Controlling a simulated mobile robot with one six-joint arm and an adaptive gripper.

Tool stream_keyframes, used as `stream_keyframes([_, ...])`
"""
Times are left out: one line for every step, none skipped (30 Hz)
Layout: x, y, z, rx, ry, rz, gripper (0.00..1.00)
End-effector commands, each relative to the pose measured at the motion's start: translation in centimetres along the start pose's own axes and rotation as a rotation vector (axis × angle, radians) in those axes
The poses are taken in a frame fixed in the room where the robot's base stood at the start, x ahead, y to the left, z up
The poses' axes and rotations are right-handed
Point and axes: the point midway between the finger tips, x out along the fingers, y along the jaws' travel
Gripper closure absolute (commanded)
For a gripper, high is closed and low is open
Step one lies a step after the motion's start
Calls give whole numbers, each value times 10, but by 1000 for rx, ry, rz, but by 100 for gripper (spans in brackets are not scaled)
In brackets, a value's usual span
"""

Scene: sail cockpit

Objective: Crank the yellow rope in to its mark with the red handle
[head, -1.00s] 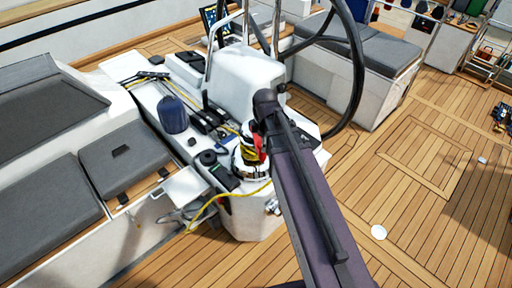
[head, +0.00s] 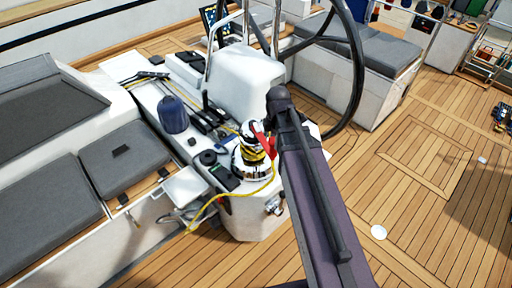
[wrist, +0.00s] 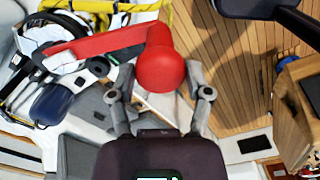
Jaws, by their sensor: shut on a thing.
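The red handle (head: 262,140) stands on top of the winch (head: 246,163), pointing to the right and toward the camera. In the wrist view its long red arm (wrist: 105,42) ends in a round red knob (wrist: 160,70). My gripper (wrist: 162,78) is shut on this knob, with a grey finger on each side. In the head view my arm hides the gripper. The yellow rope (head: 217,197) wraps the winch and its loose end hangs over the near side of the console. Yellow rope (wrist: 85,5) also shows at the top of the wrist view. I cannot make out the mark.
A dark blue rounded object (head: 173,114) stands on the white console left of the winch. The black steering wheel (head: 354,75) rises behind my arm. Grey cushions (head: 124,156) lie at the left. The wooden deck (head: 430,200) at the right is mostly open.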

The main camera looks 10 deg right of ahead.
Motion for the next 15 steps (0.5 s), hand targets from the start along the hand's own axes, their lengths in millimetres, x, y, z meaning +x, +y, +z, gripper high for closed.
stream_keyframes([0, 3, 2, -8, 1, 4, 93])
stream_keyframes([0, 3, 3, -14, 1, 4, 93])
stream_keyframes([0, 4, 5, -24, 1, 4, 93])
stream_keyframes([0, 5, 7, -35, 1, 3, 93])
stream_keyframes([0, 6, 9, -46, 1, 4, 93])
stream_keyframes([0, 7, 13, -63, 1, 4, 93])
stream_keyframes([0, 7, 16, -76, 1, 4, 93])
stream_keyframes([0, 8, 19, -90, 1, 4, 93])
stream_keyframes([0, 10, 22, -110, 1, 4, 93])
stream_keyframes([0, 10, 25, -124, 1, 4, 93])
stream_keyframes([0, 11, 27, -138, 1, 4, 93])
stream_keyframes([0, 12, 30, -155, 1, 4, 93])
stream_keyframes([0, 13, 32, -165, 1, 4, 93])
stream_keyframes([0, 13, 34, -176, 1, 4, 93])
stream_keyframes([0, 13, 36, -185, 1, 4, 93])
